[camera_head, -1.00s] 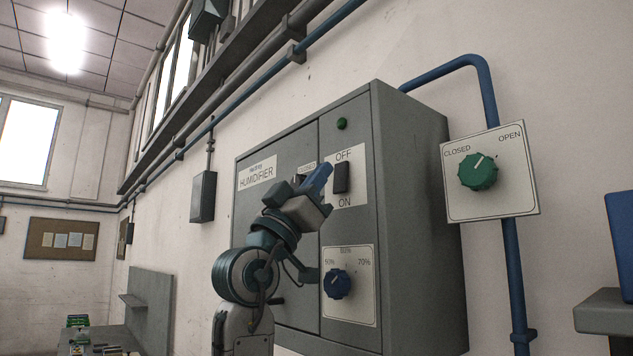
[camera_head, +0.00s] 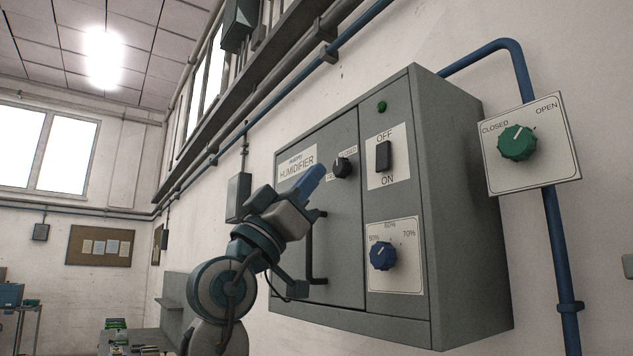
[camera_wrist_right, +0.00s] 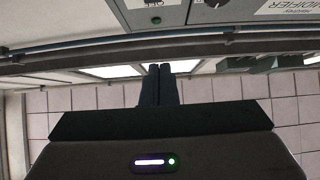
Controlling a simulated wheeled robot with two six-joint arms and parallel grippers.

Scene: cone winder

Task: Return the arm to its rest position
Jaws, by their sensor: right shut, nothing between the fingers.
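My right gripper (camera_head: 311,179) is in front of the left door of the grey humidifier cabinet (camera_head: 343,255). The blue percent dial (camera_head: 383,256) sits below the switch. My left gripper is not in view.
A green valve knob (camera_head: 517,143) on a CLOSED/OPEN plate (camera_head: 560,170) is at the right. A door handle (camera_head: 312,252) sticks out beside my wrist. A blue pipe (camera_head: 556,255) runs down the wall. A bench (camera_head: 150,340) stands at the lower left.

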